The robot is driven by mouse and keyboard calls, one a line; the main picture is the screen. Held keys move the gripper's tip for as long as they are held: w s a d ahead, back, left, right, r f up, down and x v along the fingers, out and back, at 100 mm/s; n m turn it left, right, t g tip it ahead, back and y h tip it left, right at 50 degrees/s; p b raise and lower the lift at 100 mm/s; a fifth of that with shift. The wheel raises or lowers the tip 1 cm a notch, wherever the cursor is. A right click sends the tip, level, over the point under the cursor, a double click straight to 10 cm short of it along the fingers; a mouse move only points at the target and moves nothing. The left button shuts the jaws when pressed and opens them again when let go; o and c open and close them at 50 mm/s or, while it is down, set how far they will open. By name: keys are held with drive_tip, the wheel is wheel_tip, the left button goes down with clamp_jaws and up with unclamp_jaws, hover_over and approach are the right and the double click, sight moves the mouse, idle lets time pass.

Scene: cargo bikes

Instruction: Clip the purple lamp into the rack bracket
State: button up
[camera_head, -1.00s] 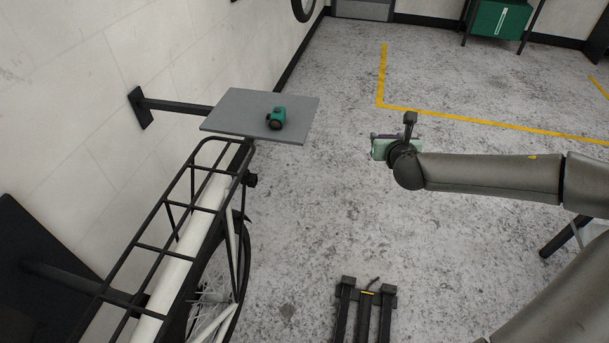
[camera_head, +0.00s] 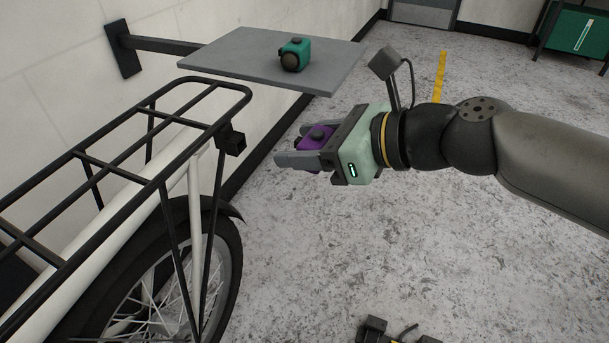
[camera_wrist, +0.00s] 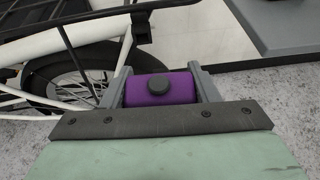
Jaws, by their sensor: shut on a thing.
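The purple lamp (camera_head: 316,137) is held between the two grey fingers of my gripper (camera_head: 300,147). It also shows in the wrist view (camera_wrist: 161,88), with a dark round knob facing the camera. My gripper is shut on it, in the air to the right of the bike. The rack bracket (camera_head: 232,139) is a small black block at the rear end of the black bike rack (camera_head: 163,185). The lamp is to the right of the bracket and apart from it. The bracket's opening cannot be made out.
A grey wall shelf (camera_head: 220,58) behind the rack carries a teal lamp (camera_head: 295,54); its edge also shows in the wrist view (camera_wrist: 278,45). The bike's rear wheel (camera_head: 222,262) is below the rack. A black floor stand (camera_head: 385,332) is at the bottom. Open floor lies right of the bike.

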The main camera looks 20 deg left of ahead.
sight(246, 145)
drive_tip(key=shift+n+g, duration=0.4)
drive_tip(key=shift+g, duration=0.1)
drive_tip(key=shift+s+a+f+b, duration=0.25)
drive_tip(key=shift+a+b, duration=0.1)
drive_tip(key=shift+a, duration=0.8)
drive_tip(key=shift+s+a+f+b, duration=0.2)
drive_tip(key=shift+a+f+b, duration=0.1)
drive_tip(key=shift+a, duration=0.85)
drive_tip(key=shift+s+a+f+b, duration=0.25)
drive_tip(key=shift+a+b, duration=0.1)
drive_tip(key=shift+a, duration=0.8)
drive_tip(key=shift+w+a+b, duration=0.15)
drive_tip(key=shift+a+b, duration=0.45)
drive_tip(key=shift+a, duration=0.35)
drive_tip(key=o, duration=1.1)
